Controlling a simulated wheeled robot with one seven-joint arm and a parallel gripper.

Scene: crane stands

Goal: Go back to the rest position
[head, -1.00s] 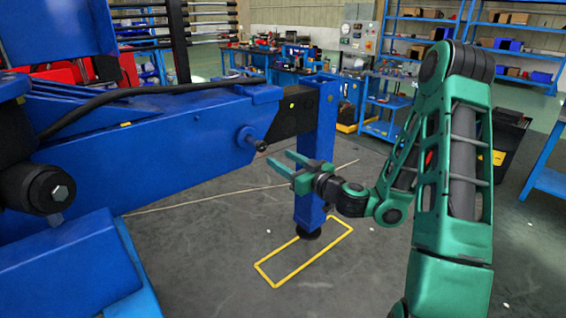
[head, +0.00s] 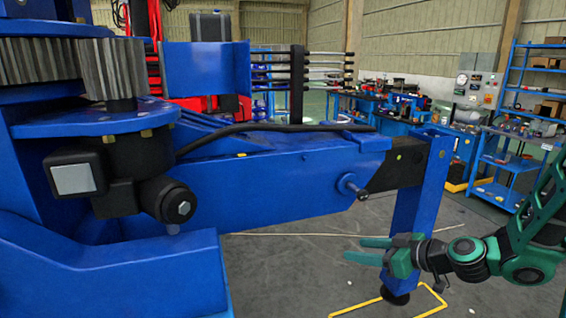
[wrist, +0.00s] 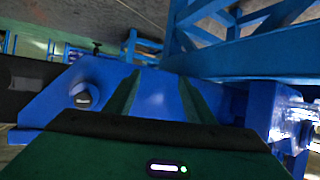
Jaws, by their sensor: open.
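My green gripper (head: 375,250) is in the right part of the head view, in front of the blue crane leg (head: 418,205). Its two fingers point left and stand apart with nothing between them. In the wrist view the two fingers (wrist: 158,98) also stand apart, with blue crane surface beyond them. I cannot tell how far that surface is. The blue crane beam (head: 270,175) runs across the head view to the leg, and a pin with a dark handle (head: 352,187) sticks out near its right end. My arm enters from the right edge.
A yellow rectangle (head: 432,303) is marked on the floor around the leg's foot. Blue shelves (head: 535,90) and workbenches (head: 370,108) stand at the back. The large blue crane body (head: 100,265) fills the left. Grey floor (head: 290,270) is open below the beam.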

